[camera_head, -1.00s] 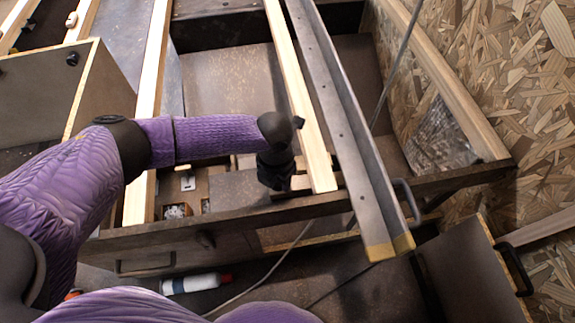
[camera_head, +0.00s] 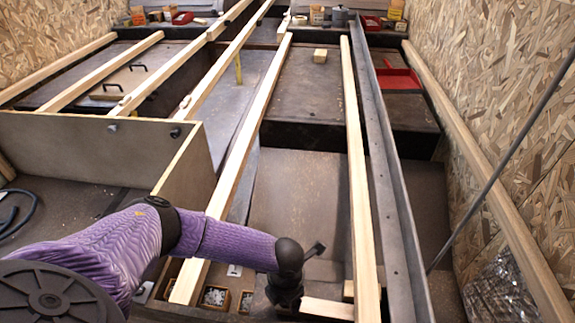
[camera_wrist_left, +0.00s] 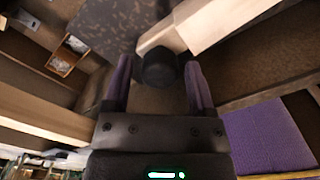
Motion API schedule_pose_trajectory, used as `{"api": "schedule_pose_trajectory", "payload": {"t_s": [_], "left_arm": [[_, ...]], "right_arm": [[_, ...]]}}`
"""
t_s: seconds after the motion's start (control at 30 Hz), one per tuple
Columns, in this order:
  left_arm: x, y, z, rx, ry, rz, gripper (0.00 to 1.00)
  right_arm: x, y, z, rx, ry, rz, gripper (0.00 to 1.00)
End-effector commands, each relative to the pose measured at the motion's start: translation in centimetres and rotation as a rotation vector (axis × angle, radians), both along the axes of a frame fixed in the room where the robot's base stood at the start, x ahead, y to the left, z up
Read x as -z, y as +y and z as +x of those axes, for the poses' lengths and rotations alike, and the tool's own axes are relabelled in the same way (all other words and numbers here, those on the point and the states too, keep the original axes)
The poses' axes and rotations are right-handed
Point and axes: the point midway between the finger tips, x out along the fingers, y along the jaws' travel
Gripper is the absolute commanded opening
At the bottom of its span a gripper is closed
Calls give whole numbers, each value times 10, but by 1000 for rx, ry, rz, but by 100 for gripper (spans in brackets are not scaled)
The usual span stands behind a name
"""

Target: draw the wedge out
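A short pale wooden piece (camera_head: 327,308), which looks like the wedge, lies beside the foot of a long wooden beam (camera_head: 357,190) in the head view. In the left wrist view the pale piece (camera_wrist_left: 160,37) sits against the beam (camera_wrist_left: 222,18), with a dark round knob (camera_wrist_left: 158,69) at its near end. My left gripper (camera_wrist_left: 159,90) is open, with one finger on each side of the knob and a visible gap to each. In the head view the left gripper (camera_head: 285,298) points down just left of the wooden piece. My right gripper is not in view.
Another long beam (camera_head: 245,140) and a grey metal rail (camera_head: 385,180) run away from me on either side. Small compartments with metal parts (camera_head: 215,297) lie left of the gripper. A wooden box (camera_head: 90,150) stands at left. A thin dark rod (camera_head: 505,160) slants at right.

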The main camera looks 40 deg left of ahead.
Motion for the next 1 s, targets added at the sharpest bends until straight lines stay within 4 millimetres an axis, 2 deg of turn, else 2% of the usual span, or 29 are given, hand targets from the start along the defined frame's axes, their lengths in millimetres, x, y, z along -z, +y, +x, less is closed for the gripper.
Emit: {"api": "schedule_pose_trajectory", "payload": {"t_s": [0.37, 0.47, 0.7, 0.8, 1.0], "left_arm": [[-4, -1, 0, 0, -1, -2, 84], [-18, -1, 1, 0, -4, -2, 84], [-81, -1, 2, -1, -11, -2, 84], [-100, 0, 1, 0, -7, -1, 84], [-100, -1, 0, 0, 1, -2, 84]], "right_arm": [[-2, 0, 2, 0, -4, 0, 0], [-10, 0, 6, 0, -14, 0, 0], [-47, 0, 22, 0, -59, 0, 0], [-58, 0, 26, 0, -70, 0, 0], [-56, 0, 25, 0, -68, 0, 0]]}}
